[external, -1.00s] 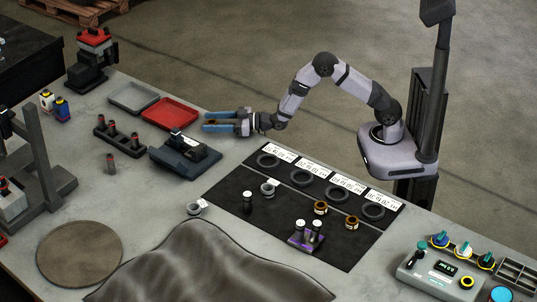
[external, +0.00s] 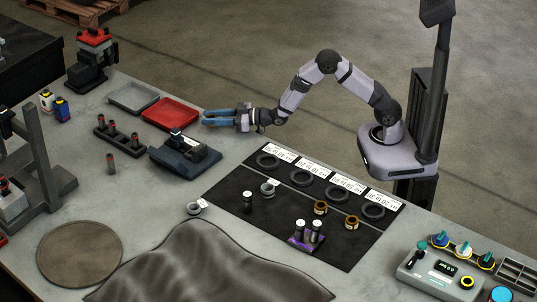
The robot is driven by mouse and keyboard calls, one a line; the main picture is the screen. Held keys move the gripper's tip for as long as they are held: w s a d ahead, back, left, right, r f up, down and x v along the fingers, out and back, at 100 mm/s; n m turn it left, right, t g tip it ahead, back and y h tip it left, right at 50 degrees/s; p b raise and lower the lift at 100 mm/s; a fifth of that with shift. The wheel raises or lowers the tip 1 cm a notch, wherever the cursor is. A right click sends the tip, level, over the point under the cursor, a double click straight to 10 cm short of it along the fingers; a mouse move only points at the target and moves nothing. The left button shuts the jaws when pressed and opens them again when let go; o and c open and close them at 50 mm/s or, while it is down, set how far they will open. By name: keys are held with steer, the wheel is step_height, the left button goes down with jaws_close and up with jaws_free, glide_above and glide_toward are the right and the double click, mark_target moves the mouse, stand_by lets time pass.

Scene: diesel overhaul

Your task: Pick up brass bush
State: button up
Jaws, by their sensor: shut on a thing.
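Two brass-coloured bushes stand on the dark mat in the external view: one (external: 320,208) near the mat's middle and one (external: 351,222) a little to its right. My gripper (external: 207,118) is far from both, low over the bench at the right end of the red tray. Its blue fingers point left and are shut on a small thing. That thing is hidden between the fingers, so I cannot tell whether it is a brass bush.
A red tray (external: 170,114) and a grey tray (external: 133,97) lie left of my gripper. A dark blue fixture (external: 185,158) stands just in front. The mat (external: 225,191) bears dark rings, a grey ring (external: 268,189) and a purple holder (external: 306,243). A grey cloth (external: 210,268) covers the front.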

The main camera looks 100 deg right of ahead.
step_height(320, 180, up, 8)
steer(key=shift+r+b, duration=0.1)
steer(key=shift+b, duration=0.35)
step_height(320, 180, up, 10)
steer(key=p, duration=1)
steer(key=shift+f, duration=0.2)
step_height(320, 180, down, 10)
steer(key=b, duration=1)
steer(key=shift+r, duration=0.1)
steer(key=shift+f+p, duration=0.55)
steer(key=shift+f, duration=4.2)
